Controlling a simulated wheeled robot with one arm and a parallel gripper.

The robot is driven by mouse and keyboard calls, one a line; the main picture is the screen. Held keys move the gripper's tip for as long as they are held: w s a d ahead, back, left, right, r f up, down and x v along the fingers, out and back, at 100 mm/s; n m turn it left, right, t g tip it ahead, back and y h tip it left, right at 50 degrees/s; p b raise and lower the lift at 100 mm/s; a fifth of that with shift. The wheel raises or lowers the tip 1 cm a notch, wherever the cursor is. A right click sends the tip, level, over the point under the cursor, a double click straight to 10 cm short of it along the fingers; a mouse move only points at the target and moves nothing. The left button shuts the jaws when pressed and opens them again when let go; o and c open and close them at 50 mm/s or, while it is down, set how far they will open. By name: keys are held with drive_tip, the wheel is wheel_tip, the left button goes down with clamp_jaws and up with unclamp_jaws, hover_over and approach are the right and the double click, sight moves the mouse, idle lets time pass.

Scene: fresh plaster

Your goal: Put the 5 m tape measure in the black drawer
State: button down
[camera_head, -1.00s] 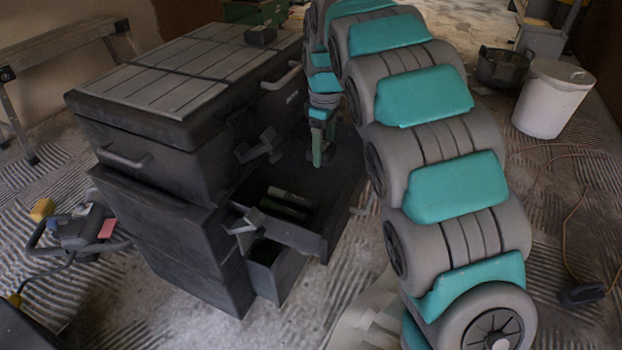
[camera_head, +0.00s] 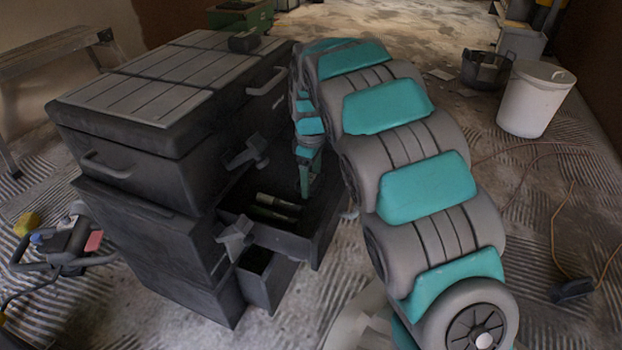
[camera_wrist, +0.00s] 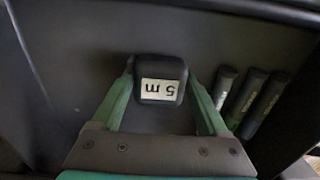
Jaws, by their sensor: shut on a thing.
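In the wrist view the 5 m tape measure (camera_wrist: 160,68), a small black case with a white "5 m" label, sits between the fingertips of my gripper (camera_wrist: 160,82). My gripper is shut on it. Behind it is the dark floor of the open black drawer (camera_wrist: 80,60). In the head view the black drawer (camera_head: 285,241) is pulled out of the dark tool chest, and my gripper (camera_head: 305,188) points down inside its outline. The tape measure cannot be made out in the head view. I cannot tell whether it touches the drawer floor.
Several dark tubes (camera_wrist: 246,97) lie in the drawer, right of my gripper in the wrist view. A lower drawer (camera_head: 268,282) is also partly open. A small dark object (camera_head: 244,42) sits on the chest top. A white bucket (camera_head: 535,98) stands at the right.

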sight(312, 179)
unclamp_jaws()
wheel_tip(312, 179, up, 12)
drive_tip(key=p, duration=0.1)
drive_tip(key=s+d+m, duration=0.1)
drive_tip(key=s+d, duration=0.1)
drive_tip(key=s+d+r+m, duration=0.1)
drive_tip(key=s+d, duration=0.2)
drive_tip(key=s+d+r+m, duration=0.1)
drive_tip(key=s+d, duration=0.1)
drive_tip(key=shift+s+d+m, duration=0.15)
drive_tip(key=shift+s+m, duration=0.25)
drive_tip(key=s+d+f+m, duration=0.2)
drive_tip(key=s+d+m, duration=0.1)
drive_tip(key=s, duration=0.8)
drive_tip(key=s+d+f+m+g, duration=0.1)
drive_tip(key=s+d+f+m, duration=0.2)
drive_tip(key=s, duration=0.8)
drive_tip(key=s+d+f+m, duration=0.2)
drive_tip(key=s+d+m, duration=0.2)
drive_tip(key=s, duration=0.7)
drive_tip(key=shift+f+g, duration=0.2)
drive_tip(key=shift+g, duration=0.2)
drive_tip(key=shift+d, duration=0.1)
